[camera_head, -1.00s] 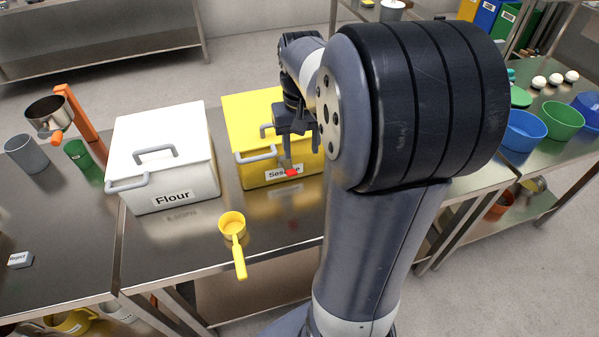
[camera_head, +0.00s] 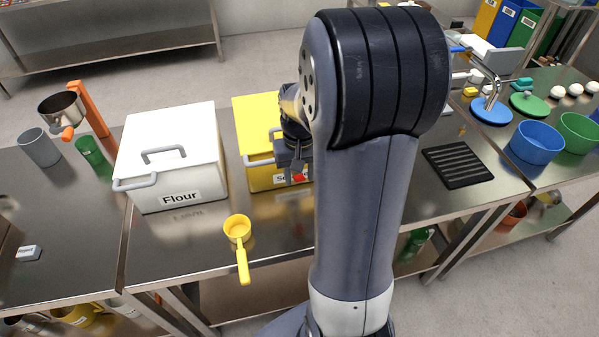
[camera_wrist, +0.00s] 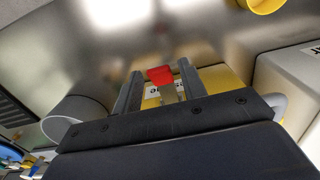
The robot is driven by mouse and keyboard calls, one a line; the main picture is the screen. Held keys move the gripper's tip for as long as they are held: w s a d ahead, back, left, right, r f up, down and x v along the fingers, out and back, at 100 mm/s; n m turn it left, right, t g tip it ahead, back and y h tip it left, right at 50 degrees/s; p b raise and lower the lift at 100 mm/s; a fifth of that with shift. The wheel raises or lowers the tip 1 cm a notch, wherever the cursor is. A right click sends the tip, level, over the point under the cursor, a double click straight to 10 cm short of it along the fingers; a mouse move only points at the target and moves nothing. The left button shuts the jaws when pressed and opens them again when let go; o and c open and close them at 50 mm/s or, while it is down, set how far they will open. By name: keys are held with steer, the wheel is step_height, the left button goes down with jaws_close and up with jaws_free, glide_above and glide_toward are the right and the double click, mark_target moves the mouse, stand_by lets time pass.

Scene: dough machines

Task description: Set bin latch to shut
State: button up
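The yellow bin (camera_head: 258,180) stands on the steel table, its label partly hidden by my arm. A metal latch with a red tip (camera_head: 299,178) is at its front. The red tip also shows in the wrist view (camera_wrist: 160,75), on a short metal stem. My gripper (camera_head: 295,170) is at the bin's front, over the latch. In the wrist view my gripper (camera_wrist: 160,88) has its two fingers apart, one on each side of the latch, with small gaps visible. I cannot tell whether a finger touches it.
The white Flour bin (camera_head: 150,165) stands close on the left. A yellow scoop (camera_head: 240,240) lies in front on the table. A black slotted mat (camera_head: 458,165) and a blue bowl (camera_head: 537,142) are to the right. The table front between scoop and arm is clear.

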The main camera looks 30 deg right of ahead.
jaws_close()
steer(key=shift+f, duration=0.15)
stand_by(0.4)
